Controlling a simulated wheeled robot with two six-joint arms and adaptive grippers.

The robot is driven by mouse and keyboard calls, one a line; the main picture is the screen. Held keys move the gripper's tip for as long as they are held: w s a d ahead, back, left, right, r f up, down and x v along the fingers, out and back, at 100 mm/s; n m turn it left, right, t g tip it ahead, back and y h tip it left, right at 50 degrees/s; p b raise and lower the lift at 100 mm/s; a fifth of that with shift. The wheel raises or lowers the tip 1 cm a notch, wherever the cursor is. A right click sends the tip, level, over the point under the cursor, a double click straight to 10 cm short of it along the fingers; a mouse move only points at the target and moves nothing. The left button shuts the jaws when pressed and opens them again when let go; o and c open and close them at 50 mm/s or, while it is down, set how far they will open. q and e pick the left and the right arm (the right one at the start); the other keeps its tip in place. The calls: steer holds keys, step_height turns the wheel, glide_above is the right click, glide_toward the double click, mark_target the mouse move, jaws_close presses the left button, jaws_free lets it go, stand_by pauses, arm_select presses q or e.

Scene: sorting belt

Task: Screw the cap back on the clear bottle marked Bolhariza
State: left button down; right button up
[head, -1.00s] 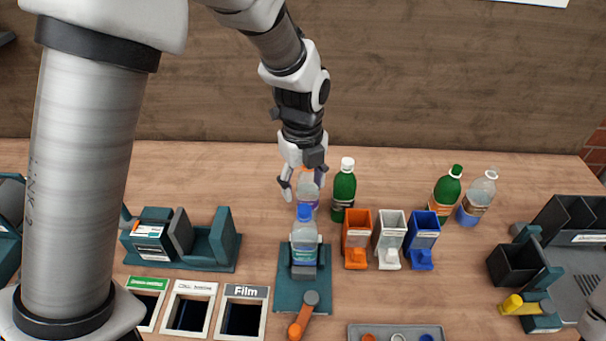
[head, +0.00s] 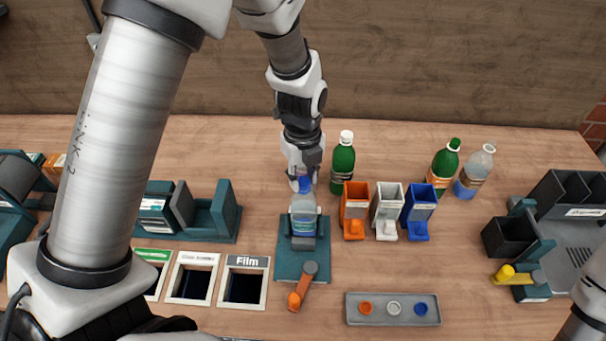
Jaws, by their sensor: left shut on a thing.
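A clear bottle (head: 304,208) with a pale label stands upright in the clamp of a dark teal fixture (head: 289,262); its printing is too small to read. A blue cap (head: 305,185) sits at the top of this bottle; how tightly it is seated I cannot tell. My left gripper (head: 305,181) comes down from above and is shut on the blue cap, with its fingers at either side. Another clear bottle behind is mostly hidden by the gripper. My right gripper is not in view.
Green bottles (head: 343,164) and a clear bottle (head: 474,172) stand behind and right. Orange (head: 355,203), white (head: 387,205) and blue (head: 419,207) bins stand right of the fixture. An orange-tipped lever (head: 302,288) sticks out in front.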

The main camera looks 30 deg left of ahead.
arm_select(q)
steer(key=shift+m, duration=0.8)
steer(key=m, duration=0.3)
steer(key=shift+m, duration=0.3)
steer(key=c, duration=0.8)
jaws_free()
